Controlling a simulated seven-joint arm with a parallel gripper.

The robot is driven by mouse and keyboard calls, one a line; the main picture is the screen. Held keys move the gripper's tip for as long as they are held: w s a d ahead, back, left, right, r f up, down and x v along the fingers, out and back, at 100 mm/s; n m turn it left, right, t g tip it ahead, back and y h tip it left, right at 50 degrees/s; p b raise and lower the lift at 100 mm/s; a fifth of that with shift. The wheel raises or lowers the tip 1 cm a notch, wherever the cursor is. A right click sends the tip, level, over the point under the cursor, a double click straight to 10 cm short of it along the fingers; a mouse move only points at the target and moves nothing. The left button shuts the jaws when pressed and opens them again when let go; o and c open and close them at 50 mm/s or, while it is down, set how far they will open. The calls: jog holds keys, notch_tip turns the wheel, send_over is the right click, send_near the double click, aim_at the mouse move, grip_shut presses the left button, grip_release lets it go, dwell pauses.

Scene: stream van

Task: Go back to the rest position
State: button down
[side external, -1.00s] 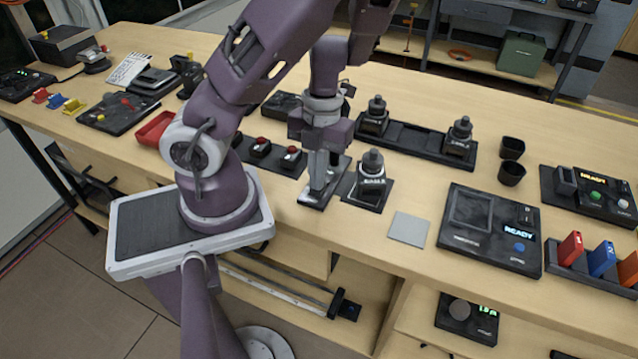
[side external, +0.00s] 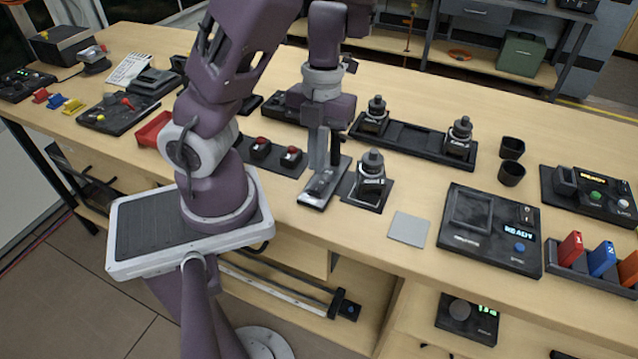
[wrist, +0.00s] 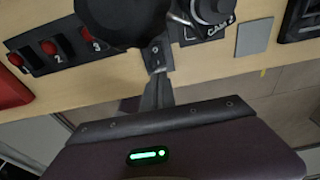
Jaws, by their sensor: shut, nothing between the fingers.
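My gripper (side external: 325,150) is shut and empty in the side view. It points down above a small flat metal-and-black device (side external: 323,184) on the bench's front part. The fingertips look a little above its back end; whether they touch it I cannot tell. In the wrist view the shut fingers (wrist: 157,75) show in the middle, with the dark round end of something behind them.
A black knobbed unit (side external: 371,182) stands just right of my gripper, and two more stand on a rack (side external: 415,141) behind. Red-button boxes (side external: 275,155) are to the left. A grey square (side external: 409,229) and a READY console (side external: 490,232) lie to the right.

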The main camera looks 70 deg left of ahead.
jog(key=shift+r, duration=0.75)
